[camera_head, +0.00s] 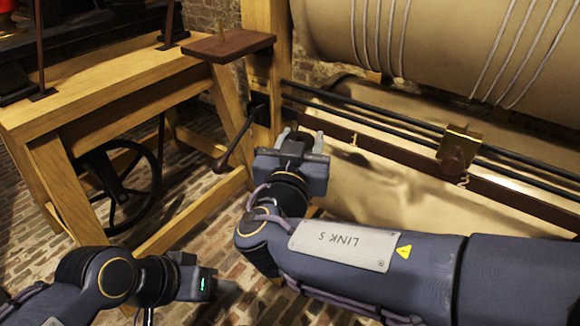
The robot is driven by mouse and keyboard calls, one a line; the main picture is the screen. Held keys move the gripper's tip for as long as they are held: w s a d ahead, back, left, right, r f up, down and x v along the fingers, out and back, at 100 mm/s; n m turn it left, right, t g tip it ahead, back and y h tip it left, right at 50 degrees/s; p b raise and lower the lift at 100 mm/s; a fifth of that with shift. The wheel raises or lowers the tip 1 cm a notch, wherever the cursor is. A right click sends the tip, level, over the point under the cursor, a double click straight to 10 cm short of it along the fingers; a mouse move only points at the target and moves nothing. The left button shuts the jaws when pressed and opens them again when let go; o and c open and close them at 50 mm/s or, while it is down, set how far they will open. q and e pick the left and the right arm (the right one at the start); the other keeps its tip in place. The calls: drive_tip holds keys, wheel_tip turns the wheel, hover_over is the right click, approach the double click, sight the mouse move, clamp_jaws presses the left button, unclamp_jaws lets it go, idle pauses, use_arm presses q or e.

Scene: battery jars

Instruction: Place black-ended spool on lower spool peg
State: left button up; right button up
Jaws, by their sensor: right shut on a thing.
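I cannot make out the black-ended spool. My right gripper (290,138) is in the middle of the view, below and right of that board, beside the wooden post. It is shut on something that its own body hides. My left gripper (222,287) is low at the left, above the brick floor, apart from everything. Its fingers are too unclear to tell open from shut.
A wooden bench (100,88) with a black spoked wheel (125,185) stands at the left. A dark crank handle (236,143) sticks out near my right gripper. A large cord-wound drum (440,40), black rails and a brass carriage (459,146) fill the right.

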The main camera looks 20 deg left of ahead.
drive_tip(key=a+f, duration=0.1)
drive_tip(key=w+a+f, duration=0.1)
drive_tip(key=f, duration=0.1)
drive_tip(key=shift+w, duration=0.15)
drive_tip(key=f, duration=0.1)
drive_tip(key=f+b, duration=0.1)
drive_tip(key=f, duration=0.1)
drive_tip(key=shift+w+a+f, duration=0.15)
drive_tip(key=shift+a+f, duration=0.1)
drive_tip(key=o, duration=1)
drive_tip(key=shift+c, duration=0.2)
drive_tip(key=s, duration=1.2)
drive_tip(key=shift+d, duration=0.3)
drive_tip(key=shift+d, duration=0.1)
